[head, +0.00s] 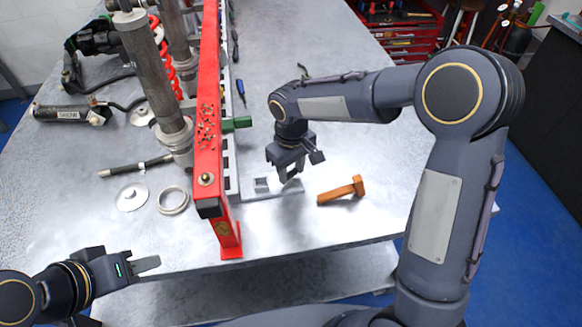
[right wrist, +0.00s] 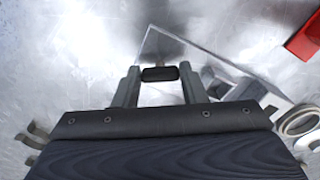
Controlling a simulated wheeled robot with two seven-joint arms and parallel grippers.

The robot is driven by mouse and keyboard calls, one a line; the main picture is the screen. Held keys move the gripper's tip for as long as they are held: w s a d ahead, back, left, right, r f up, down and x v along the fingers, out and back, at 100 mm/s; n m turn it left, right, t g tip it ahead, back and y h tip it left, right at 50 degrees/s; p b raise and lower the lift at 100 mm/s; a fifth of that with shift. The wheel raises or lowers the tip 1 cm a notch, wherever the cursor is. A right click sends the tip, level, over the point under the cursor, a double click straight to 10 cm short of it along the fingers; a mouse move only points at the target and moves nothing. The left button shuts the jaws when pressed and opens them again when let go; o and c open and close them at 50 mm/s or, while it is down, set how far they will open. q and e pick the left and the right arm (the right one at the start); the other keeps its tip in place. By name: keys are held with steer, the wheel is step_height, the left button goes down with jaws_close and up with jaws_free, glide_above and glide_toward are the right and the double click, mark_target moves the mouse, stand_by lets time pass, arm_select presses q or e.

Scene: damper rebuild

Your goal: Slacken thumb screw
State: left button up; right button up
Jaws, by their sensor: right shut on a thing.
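My right gripper (head: 289,176) points down over a flat grey plate (head: 283,193) on the bench, right of the red frame. In the right wrist view its two fingers (right wrist: 159,76) close around a small dark rounded bar (right wrist: 159,74), which looks like the thumb screw's head. The plate shows below it in that view (right wrist: 165,45). In the head view the gripper hides the screw, and I cannot tell whether it has turned. My left gripper (head: 150,264) is apart from this, low at the left by the bench's front edge. Its fingers are seen edge-on, so their gap is unclear.
Left of the frame are damper tubes (head: 150,75), a metal ring (head: 173,200) and a disc (head: 131,197). The bench's front right is clear.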

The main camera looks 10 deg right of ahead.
mark_target(292, 172)
steer(key=n, duration=0.4)
steer(key=shift+w+r+n+p, duration=0.1)
steer(key=shift+n+p, duration=0.25)
steer(key=shift+n, duration=0.05)
steer(key=shift+w+n+p, duration=0.1)
steer(key=shift+n+p, duration=0.4)
steer(key=shift+n, duration=2)
steer(key=o, duration=1)
steer(key=shift+d, duration=0.1)
step_height(292, 172, up, 7)
steer(key=shift+r, duration=0.35)
